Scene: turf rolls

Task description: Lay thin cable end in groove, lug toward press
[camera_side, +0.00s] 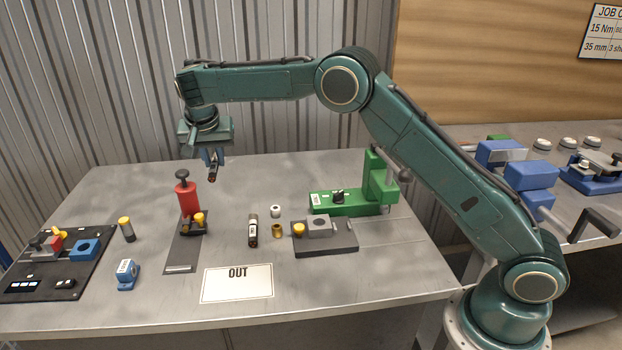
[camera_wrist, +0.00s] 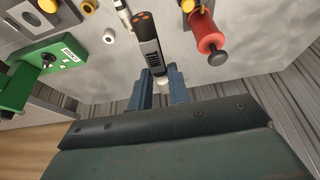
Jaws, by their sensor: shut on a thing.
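My gripper (camera_side: 212,160) hangs above the back of the table, left of its middle. In the wrist view its blue fingers (camera_wrist: 161,78) are shut on a dark cable end (camera_wrist: 148,42) with a white label and orange spots at its far tip. Another dark cable piece with a pale band (camera_side: 253,231) is on the table. The green press (camera_side: 335,203) stands at the back right. A grey block (camera_side: 319,226) sits on a dark plate in front of it; its groove is not clear.
A red cylinder with a black knob (camera_side: 187,196) stands on a dark strip left of centre. A white ring (camera_side: 276,211) and a brass piece (camera_side: 277,231) are near the middle. The OUT card (camera_side: 237,283) lies in front. A dark board (camera_side: 62,265) is at far left.

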